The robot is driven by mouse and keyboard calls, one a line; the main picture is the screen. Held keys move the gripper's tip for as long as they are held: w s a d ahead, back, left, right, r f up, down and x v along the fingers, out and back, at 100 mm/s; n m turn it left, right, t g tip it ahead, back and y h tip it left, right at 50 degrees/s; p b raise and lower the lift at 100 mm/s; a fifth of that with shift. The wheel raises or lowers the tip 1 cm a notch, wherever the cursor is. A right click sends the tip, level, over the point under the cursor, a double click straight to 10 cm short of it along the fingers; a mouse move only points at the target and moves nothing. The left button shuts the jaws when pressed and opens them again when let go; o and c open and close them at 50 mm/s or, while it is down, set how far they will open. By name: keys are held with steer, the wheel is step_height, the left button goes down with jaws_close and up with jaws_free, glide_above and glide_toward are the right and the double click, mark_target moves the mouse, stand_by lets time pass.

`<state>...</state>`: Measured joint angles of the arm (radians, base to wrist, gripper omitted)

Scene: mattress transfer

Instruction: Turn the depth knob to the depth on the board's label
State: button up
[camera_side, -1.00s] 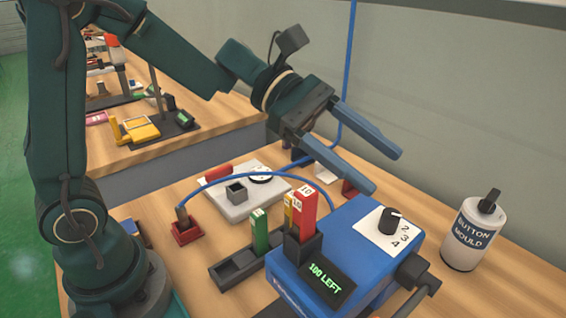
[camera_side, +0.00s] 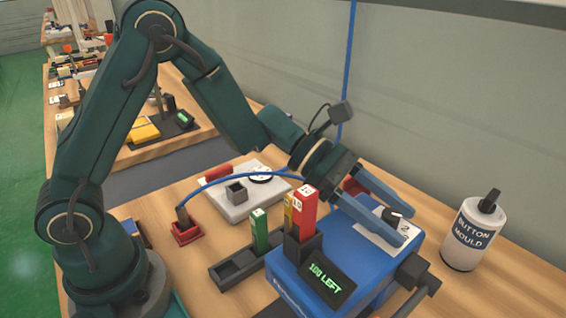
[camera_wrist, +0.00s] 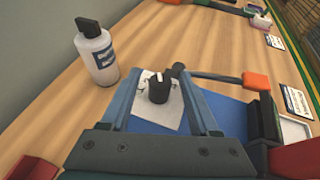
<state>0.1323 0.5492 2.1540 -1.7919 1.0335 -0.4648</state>
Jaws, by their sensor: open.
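The black depth knob (camera_side: 392,216) stands on a white dial plate (camera_side: 374,230) on top of the blue machine (camera_side: 318,262). In the side view a "2" shows on the plate and the other numbers are covered by my finger. My gripper (camera_side: 402,222) is open and lowered, its two blue fingers on either side of the knob. In the wrist view the knob (camera_wrist: 158,88) shows between the fingers with a gap to each, its white pointer line toward the top. The machine's display (camera_side: 327,282) reads "100 LEFT". I cannot make out a board label.
A white "BUTTON MOULD" bottle (camera_side: 472,234) stands right of the machine. A black tray (camera_side: 236,268), a red holder (camera_side: 186,232) with a blue cable and a pale board (camera_side: 240,196) lie further left.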

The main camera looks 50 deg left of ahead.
steer(key=shift+c, duration=0.4)
jaws_close()
steer(key=shift+w+m+g+h, duration=0.1)
steer(key=shift+m+g+h, duration=0.2)
steer(key=shift+m+g, duration=1.5)
steer(key=shift+g, duration=0.3)
steer(key=shift+r, duration=0.1)
steer(key=shift+o, duration=0.4)
jaws_free()
